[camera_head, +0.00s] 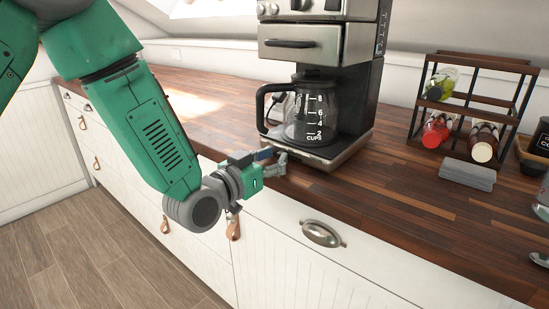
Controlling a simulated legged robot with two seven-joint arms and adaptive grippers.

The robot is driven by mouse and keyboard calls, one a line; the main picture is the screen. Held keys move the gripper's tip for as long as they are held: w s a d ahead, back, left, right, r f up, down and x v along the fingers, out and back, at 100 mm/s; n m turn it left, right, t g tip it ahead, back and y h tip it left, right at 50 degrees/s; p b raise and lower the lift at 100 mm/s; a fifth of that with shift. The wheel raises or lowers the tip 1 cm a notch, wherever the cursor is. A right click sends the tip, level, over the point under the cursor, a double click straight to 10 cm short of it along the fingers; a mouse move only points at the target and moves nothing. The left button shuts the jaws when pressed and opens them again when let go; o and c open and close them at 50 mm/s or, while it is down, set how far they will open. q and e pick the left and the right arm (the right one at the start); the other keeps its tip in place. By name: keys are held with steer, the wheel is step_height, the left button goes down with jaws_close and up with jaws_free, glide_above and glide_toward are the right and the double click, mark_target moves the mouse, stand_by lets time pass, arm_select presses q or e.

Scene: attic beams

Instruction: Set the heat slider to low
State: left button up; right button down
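A silver and black coffee machine (352,80) stands upright on the wooden counter. A glass carafe (312,115) with a black handle and cup marks sits on its base plate (330,156). The heat slider itself cannot be made out. My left gripper (280,157) is at the front left edge of the machine's base, low over the counter's front edge. Its fingers point right toward the base; whether they touch it, and how far apart they are, is not clear. The gripper may cover part of the base's front. My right gripper is not in view.
A dark rack (478,98) with bottles and jars stands on the counter to the right. A grey stack (467,174) lies before it. White drawers (275,235) with handles are below the counter (400,200). The counter is clear in front of the machine's right side.

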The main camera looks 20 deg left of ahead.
arm_select(q)
steer(key=v, duration=0.7)
steer(key=shift+s, duration=0.2)
steer(key=shift+a, duration=0.1)
